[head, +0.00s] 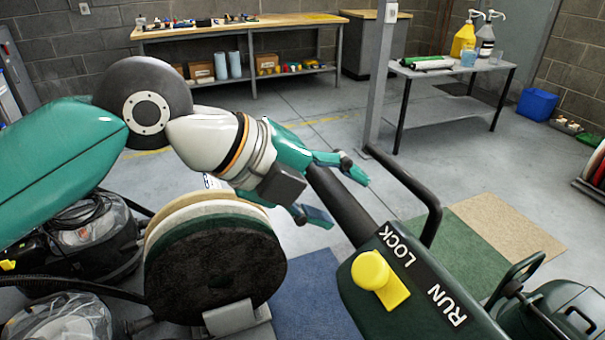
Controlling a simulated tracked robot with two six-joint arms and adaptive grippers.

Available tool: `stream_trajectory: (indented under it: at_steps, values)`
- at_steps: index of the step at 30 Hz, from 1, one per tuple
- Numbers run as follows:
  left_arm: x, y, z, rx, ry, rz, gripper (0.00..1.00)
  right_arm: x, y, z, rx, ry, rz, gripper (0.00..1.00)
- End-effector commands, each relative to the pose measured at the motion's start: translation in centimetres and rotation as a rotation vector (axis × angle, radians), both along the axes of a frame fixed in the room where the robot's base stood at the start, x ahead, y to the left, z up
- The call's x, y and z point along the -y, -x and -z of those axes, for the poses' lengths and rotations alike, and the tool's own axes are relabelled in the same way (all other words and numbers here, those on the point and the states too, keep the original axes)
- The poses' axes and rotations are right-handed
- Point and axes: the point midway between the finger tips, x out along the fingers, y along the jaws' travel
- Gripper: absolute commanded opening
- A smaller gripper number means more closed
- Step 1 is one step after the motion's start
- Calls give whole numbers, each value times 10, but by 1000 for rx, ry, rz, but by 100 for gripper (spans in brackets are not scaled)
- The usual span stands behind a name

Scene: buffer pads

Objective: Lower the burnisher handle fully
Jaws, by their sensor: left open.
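The burnisher (435,300) is a dark green machine at the lower right, with LOCK and RUN labels and a yellow knob (380,280) that lies nearer LOCK. Its handle (340,205) shows as a thick black bar slanting up and left from the body, with a thinner black loop (415,190) beside it. My left gripper (343,199) is open, its teal fingers on either side of the bar's upper end. I cannot tell whether they touch the bar. The handle's far end is partly hidden by the gripper. My right gripper is not in view.
Round buffer pads (215,265) stand in a rack below my left arm. Vacuum-like machines (85,250) sit at the lower left. Green, tan and blue mats (505,235) lie on the floor. A workbench (240,27), a post (380,80) and a side table (455,108) stand behind.

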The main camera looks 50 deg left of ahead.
Motion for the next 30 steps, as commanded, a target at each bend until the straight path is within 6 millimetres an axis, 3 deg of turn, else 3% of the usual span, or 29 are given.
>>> stream_trajectory:
  at_steps: [14, 21, 30]
  values:
    - [-24, 63, -57, 7, 2, 7, 60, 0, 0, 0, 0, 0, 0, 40]
    - [-30, 77, -69, 3, 1, 4, 60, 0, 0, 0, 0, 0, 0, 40]
    - [-33, 80, -71, 0, 2, 0, 60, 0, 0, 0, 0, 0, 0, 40]
